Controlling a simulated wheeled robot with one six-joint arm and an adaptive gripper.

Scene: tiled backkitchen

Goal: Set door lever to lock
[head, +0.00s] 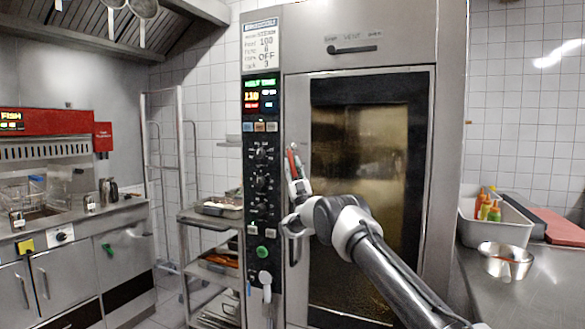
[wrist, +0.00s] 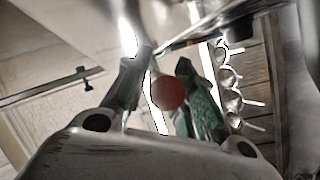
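The combi oven door (head: 431,180) with its dark glass window stands upright and looks closed. A metal door lever with a red part (head: 292,160) sits on the door's left edge, beside the control panel. My gripper (head: 296,182) is at this lever, reaching up from below and partly covering it. In the wrist view a round red knob (wrist: 167,93) shows between the two greenish fingers (wrist: 163,70). The fingers are apart, with a gap left of the knob. Whether either finger touches it, I cannot tell. The lever's lower part is hidden by my gripper.
The control panel (head: 262,215) with its dials is close left of my gripper. A vent lever (head: 352,49) is above the door. A rack trolley (head: 208,217) stands left, and a steel counter (head: 530,290) with a bowl (head: 506,262) stands right.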

